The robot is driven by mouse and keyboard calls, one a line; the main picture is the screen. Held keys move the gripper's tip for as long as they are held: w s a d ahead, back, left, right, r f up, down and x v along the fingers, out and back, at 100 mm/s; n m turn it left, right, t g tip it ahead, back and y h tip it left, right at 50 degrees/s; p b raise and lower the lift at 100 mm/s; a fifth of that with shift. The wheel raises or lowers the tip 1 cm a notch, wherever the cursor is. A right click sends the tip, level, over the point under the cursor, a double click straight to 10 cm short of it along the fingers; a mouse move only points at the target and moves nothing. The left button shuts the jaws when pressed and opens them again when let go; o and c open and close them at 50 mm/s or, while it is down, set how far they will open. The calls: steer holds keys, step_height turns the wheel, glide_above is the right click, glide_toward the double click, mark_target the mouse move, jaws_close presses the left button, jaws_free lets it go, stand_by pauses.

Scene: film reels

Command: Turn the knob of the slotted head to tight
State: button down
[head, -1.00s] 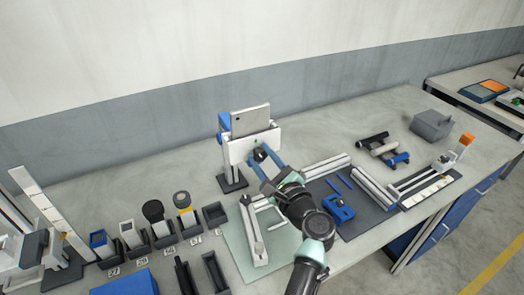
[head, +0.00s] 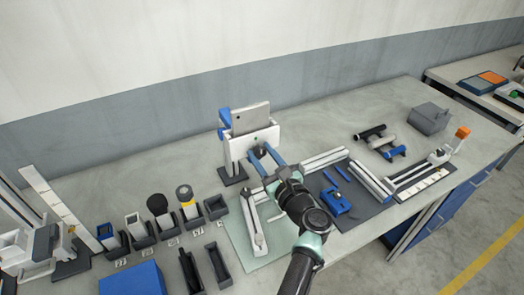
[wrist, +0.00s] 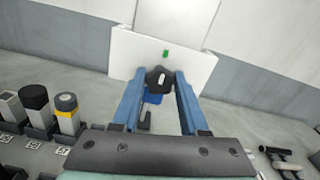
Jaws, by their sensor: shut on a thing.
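The slotted head is a white block (head: 240,147) on a stand at the back of the bench, with a grey plate (head: 250,118) upright in its slot. It also fills the top middle of the wrist view (wrist: 122,50). Its dark knob (wrist: 153,77) sits on the front face, with a pale mark on it, below a small green mark (wrist: 166,53). My gripper (wrist: 160,80) faces the head, its two blue fingers on either side of the knob and shut on it. In the head view the fingers (head: 264,157) partly hide the knob.
A pale mat with a white slotted rail (head: 253,225) lies in front of the head. Dark holders with upright pieces (head: 158,205) stand to the left. A dark tray with a blue part (head: 335,203) lies to the right. The bench behind is mostly clear.

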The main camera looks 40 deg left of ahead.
steer(key=shift+c, duration=2.2)
jaws_free()
steer(key=b+v, duration=0.2)
steer(key=v, duration=1.1)
steer(key=shift+w, duration=0.1)
